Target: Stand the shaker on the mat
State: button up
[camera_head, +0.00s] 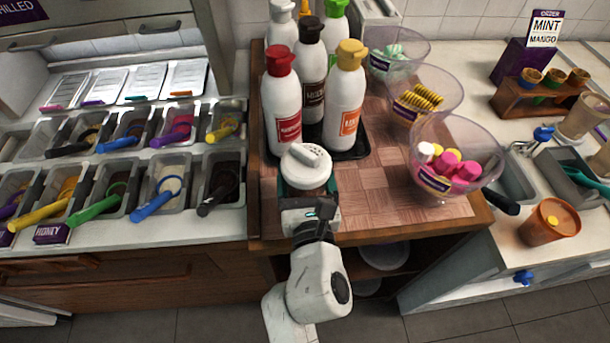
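A shaker with a round white lid (306,165) is upright at the front left of the wooden table, just in front of the sauce bottles. The lid has a raised ridge, and dark green shows below it. My gripper (308,203) is right at the near side of the shaker. Its fingertips are hidden by the lid, so I cannot tell if they are shut on the body. The shaker's base is hidden too, so I cannot tell whether it touches the surface. No separate mat is clear; a checkered brown surface (385,187) covers the tabletop to the right.
Sauce bottles with red (282,100), brown and orange caps stand in a black tray (353,151) behind the shaker. Clear topping bowls (446,135) line the right side. Topping tubs with scoops fill the left counter. The checkered front middle is clear.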

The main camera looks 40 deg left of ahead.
jog(key=shift+f, duration=0.15)
jog(key=o, duration=1.2)
jog(key=shift+r, duration=0.25)
jog(key=b+v, duration=0.1)
jog(key=v, duration=1.1)
jog(key=shift+f, duration=0.1)
